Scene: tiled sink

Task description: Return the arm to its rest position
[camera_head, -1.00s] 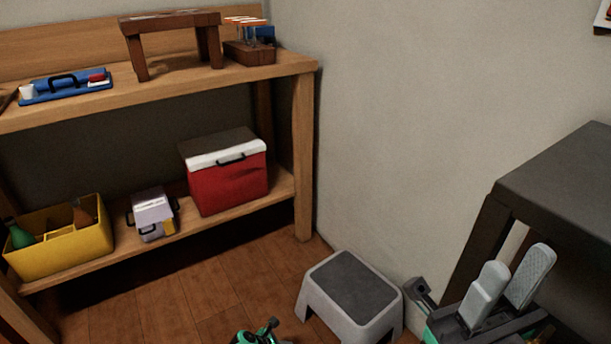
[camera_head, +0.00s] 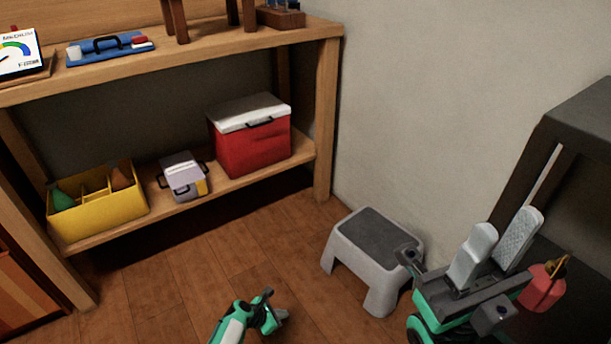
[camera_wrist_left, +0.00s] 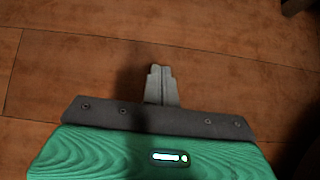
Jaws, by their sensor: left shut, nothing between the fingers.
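My left gripper (camera_head: 282,317) is low in the head view, over the wooden floor, at the end of a green and white arm. In the left wrist view its two grey fingers (camera_wrist_left: 162,84) are together with nothing between them, above bare floorboards. My right gripper (camera_head: 497,240) is at the right of the head view. Its two grey finger pads point up with a gap between them, and I see nothing held there. The rest of both arms is mostly out of view.
A grey step stool (camera_head: 372,245) stands on the floor between the grippers, against the wall. A wooden shelf (camera_head: 328,150) holds a red cooler (camera_head: 255,145) and a yellow box (camera_head: 100,215). A dark table (camera_head: 580,130) and a red object (camera_head: 541,290) are at right.

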